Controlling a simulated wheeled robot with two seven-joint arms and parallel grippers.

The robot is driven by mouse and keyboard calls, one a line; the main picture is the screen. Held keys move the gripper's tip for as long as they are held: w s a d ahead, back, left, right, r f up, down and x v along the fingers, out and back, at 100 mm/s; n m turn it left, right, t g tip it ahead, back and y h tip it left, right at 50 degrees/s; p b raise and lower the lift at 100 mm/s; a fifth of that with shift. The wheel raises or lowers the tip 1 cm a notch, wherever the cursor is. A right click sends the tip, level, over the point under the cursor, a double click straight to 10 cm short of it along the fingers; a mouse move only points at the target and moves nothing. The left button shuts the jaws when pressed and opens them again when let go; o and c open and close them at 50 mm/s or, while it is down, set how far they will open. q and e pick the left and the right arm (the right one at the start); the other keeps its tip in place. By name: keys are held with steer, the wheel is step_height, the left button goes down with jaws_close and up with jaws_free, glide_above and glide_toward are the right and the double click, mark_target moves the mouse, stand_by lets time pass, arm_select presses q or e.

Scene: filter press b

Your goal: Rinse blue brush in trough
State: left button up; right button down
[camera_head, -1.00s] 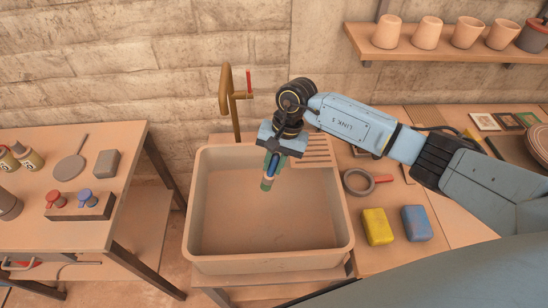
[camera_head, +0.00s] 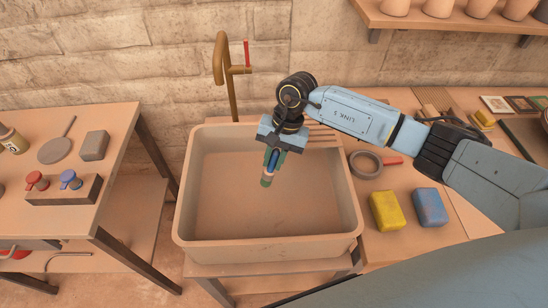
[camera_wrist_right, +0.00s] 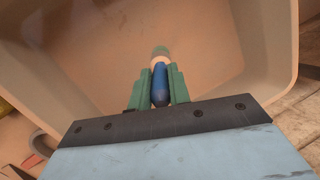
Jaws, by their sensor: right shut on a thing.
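The blue brush (camera_wrist_right: 160,84) is held between the green fingers of my right gripper (camera_wrist_right: 160,86). In the head view my right gripper (camera_head: 271,162) points down over the trough (camera_head: 185,228), near its back wall. The brush (camera_head: 266,180) hangs downward, its lighter end lowest. In the wrist view its tip lies against the brown trough interior, and I cannot tell whether it touches anything. The trough is a wide, pale basin with a plain brown inside. My left gripper is not in view.
A brass tap (camera_head: 229,75) with a red lever stands behind the trough. Right of it are a yellow block (camera_head: 387,211), a blue block (camera_head: 430,207) and a grey ring (camera_head: 365,165). A table (camera_head: 110,125) with a red-and-blue-knobbed block (camera_head: 62,190) stands left.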

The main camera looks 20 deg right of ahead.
steer(key=shift+r, duration=0.1)
stand_by(0.4)
steer(key=shift+r+p, duration=1.8)
steer(key=shift+r, duration=2.15)
steer(key=shift+r+p, duration=0.35)
steer(key=shift+r, duration=0.7)
steer(key=shift+r+p, duration=0.5)
steer(key=shift+r, duration=1.5)
